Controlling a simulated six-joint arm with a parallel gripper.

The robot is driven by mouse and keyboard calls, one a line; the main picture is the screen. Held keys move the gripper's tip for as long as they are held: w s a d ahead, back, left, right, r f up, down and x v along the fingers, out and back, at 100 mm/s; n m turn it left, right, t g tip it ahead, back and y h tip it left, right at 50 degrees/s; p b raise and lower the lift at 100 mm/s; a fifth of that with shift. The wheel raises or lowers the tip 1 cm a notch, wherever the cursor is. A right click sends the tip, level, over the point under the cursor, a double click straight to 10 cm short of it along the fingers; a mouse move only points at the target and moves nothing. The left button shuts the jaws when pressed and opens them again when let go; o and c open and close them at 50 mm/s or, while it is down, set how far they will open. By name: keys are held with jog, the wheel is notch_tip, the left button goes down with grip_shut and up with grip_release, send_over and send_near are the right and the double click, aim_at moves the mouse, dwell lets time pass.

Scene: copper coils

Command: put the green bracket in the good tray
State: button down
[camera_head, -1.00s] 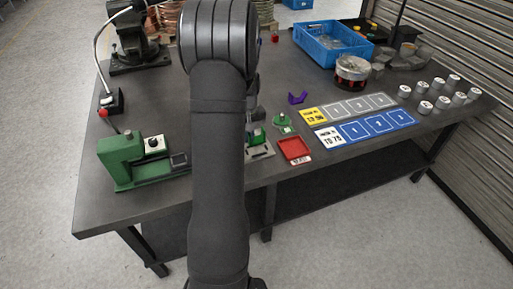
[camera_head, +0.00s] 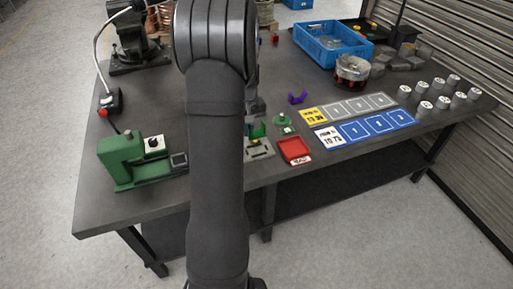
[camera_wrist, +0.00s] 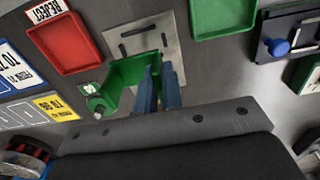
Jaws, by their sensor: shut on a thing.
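The green bracket (camera_wrist: 124,72) is between the two fingers of my gripper (camera_wrist: 160,88) in the wrist view. My gripper is shut on it and holds it over or beside a grey slotted plate (camera_wrist: 170,28). In the head view the bracket (camera_head: 259,130) shows just right of my arm, above the plate (camera_head: 259,149); the gripper there is mostly hidden by the arm. A green tray (camera_wrist: 222,32), the likely good tray, lies right of the plate in the wrist view. My arm hides it in the head view.
A red tray (camera_head: 294,150) marked REJECT lies near the front edge. A green device (camera_head: 130,160) stands at left. Labelled mats (camera_head: 365,128), cans and a blue crate (camera_head: 330,45) occupy the right.

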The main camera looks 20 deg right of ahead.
jog(key=s+a, duration=0.4)
jog(key=a, duration=0.9)
jog(key=shift+w+a+f, duration=0.1)
jog(key=shift+w+f, duration=0.05)
jog(key=shift+f, duration=1.6)
jog(key=shift+w+a+f, duration=0.1)
jog(key=shift+f, duration=1.65)
jog(key=shift+f, duration=0.2)
jog(key=shift+f, duration=0.3)
